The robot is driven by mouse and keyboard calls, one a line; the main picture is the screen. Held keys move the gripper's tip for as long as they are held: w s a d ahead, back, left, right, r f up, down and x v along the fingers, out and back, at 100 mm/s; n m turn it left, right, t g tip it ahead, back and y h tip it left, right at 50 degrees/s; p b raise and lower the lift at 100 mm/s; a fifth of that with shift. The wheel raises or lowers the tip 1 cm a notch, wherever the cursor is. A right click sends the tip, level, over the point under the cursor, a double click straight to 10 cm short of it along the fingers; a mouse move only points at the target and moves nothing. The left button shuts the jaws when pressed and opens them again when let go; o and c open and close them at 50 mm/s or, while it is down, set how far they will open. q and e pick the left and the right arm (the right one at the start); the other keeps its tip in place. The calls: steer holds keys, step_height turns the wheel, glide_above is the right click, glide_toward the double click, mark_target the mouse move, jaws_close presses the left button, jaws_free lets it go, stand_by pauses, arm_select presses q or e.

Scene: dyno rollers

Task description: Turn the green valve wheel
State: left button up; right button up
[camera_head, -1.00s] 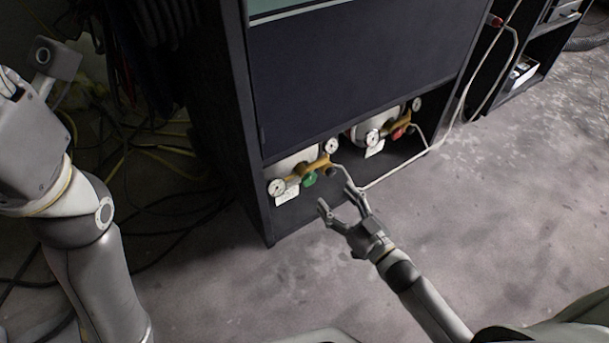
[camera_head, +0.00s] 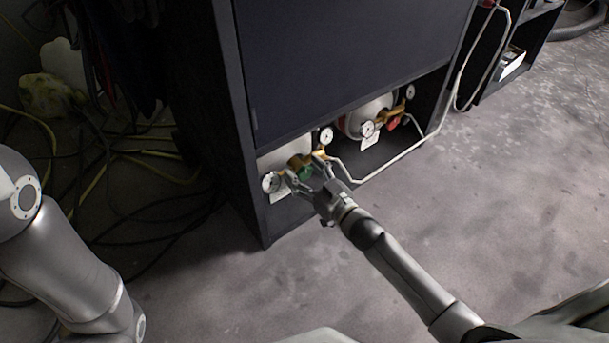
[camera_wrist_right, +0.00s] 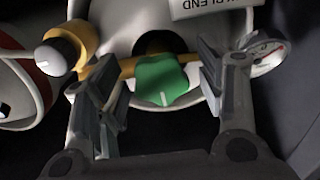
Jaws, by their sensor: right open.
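The green valve wheel (camera_head: 304,173) sits on a brass fitting in front of a white gas cylinder, in the low opening of a dark cabinet. My right gripper (camera_head: 305,170) is open at the wheel, with a finger on either side of it in the head view. In the right wrist view the green valve wheel (camera_wrist_right: 162,80) shows between the two spread fingers of my right gripper (camera_wrist_right: 160,92), with a gap on each side. My left arm shows at the left of the head view, but its gripper is out of view.
Pressure gauges (camera_head: 270,182) and a white label flank the valve. A second cylinder with a red knob (camera_head: 393,122) stands to the right in the same opening. A pale hose (camera_head: 440,120) runs along the cabinet. Cables (camera_head: 100,200) lie on the floor at left.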

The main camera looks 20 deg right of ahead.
steer(key=c, duration=1.1)
steer(key=shift+o, duration=0.2)
